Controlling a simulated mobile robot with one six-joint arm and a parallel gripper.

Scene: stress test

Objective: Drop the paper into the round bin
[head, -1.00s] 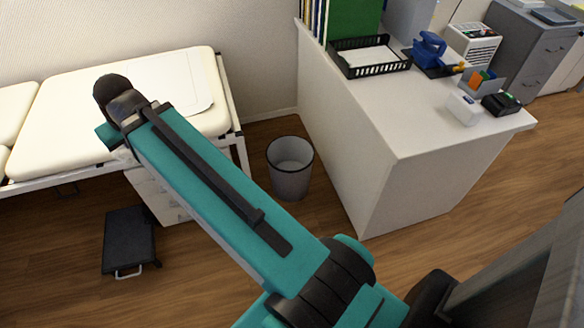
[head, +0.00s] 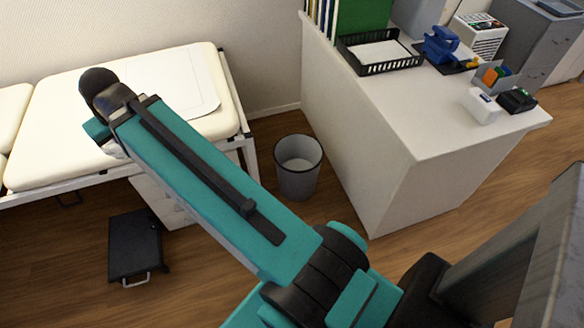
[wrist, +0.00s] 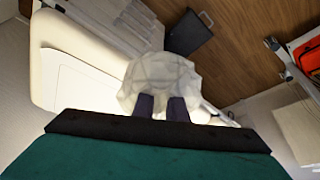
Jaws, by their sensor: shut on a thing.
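The paper is a crumpled whitish ball (wrist: 158,76) in the wrist view. My gripper (wrist: 162,106) is shut on it, with two dark fingertips pressed against its near side. In the head view my arm hides the gripper, and only a small pale bit of the paper (head: 114,149) shows below the arm's end, over the examination couch's front edge. The round bin (head: 298,183) is a grey open-topped bin on the floor, between the couch and the white desk. It is well to the right of the paper, and its pale inside looks empty.
The cream couch (head: 55,135) has a white sheet on top and a white drawer unit beneath. A black step stool (head: 135,245) stands on the floor before it. The white desk (head: 400,110) carries a black tray (head: 345,55) and office items. Wood floor is open around the bin.

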